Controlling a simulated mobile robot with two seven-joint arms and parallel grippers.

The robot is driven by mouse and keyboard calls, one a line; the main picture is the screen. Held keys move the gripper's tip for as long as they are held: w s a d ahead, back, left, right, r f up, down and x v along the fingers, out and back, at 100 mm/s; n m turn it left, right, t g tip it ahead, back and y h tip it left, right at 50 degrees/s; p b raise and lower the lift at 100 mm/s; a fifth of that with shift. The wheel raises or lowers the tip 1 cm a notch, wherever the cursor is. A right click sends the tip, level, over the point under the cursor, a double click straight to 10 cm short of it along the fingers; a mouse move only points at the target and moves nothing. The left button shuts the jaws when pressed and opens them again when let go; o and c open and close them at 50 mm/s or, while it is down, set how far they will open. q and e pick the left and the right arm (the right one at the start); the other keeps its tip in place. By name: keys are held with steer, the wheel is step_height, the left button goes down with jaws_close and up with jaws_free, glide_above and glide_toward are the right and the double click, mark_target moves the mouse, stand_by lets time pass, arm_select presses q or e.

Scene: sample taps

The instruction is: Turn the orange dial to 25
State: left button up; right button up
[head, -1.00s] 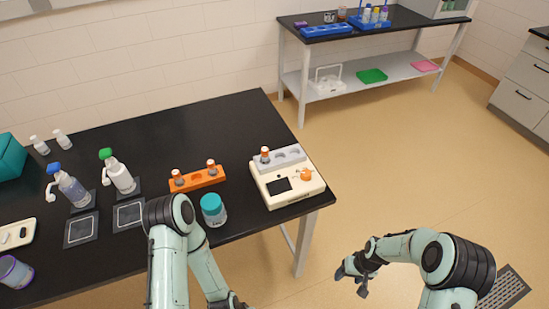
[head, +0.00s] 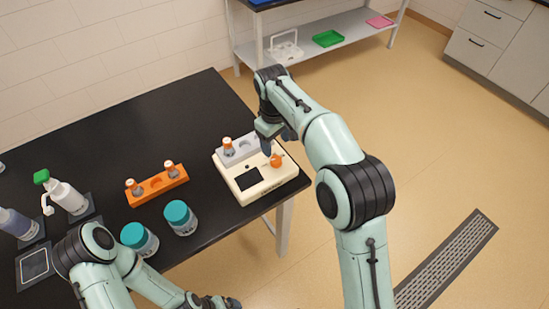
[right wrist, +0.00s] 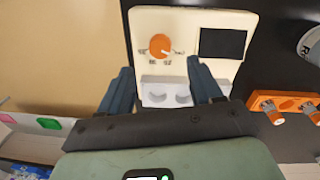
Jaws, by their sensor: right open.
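The orange dial (head: 276,160) sits on top of the cream device (head: 262,190), at its right side. In the right wrist view the dial (right wrist: 160,46) lies just beyond the fingertips, with a pale pointer mark on its lower right; the printed figures around it are too small to read surely. My right gripper (head: 277,138) is above the device's back edge, near the dial and apart from it. In the right wrist view its two fingers (right wrist: 158,76) are spread with nothing between them. My left gripper (head: 215,302) is low at the bottom edge, its fingers unclear.
A grey rack (head: 240,150) with an orange-capped vial stands at the device's back. An orange rack (head: 158,186) and two teal-lidded jars (head: 180,217) stand left of it. The device's dark screen (right wrist: 222,42) is beside the dial. The table's right edge is close.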

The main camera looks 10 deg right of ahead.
mark_target(277, 160)
steer(key=f, duration=0.5)
steer(key=f+b, duration=0.1)
steer(key=f, duration=0.2)
steer(key=shift+w+d+f, duration=0.2)
steer(key=shift+w+f, duration=0.05)
steer(key=c, duration=1.1)
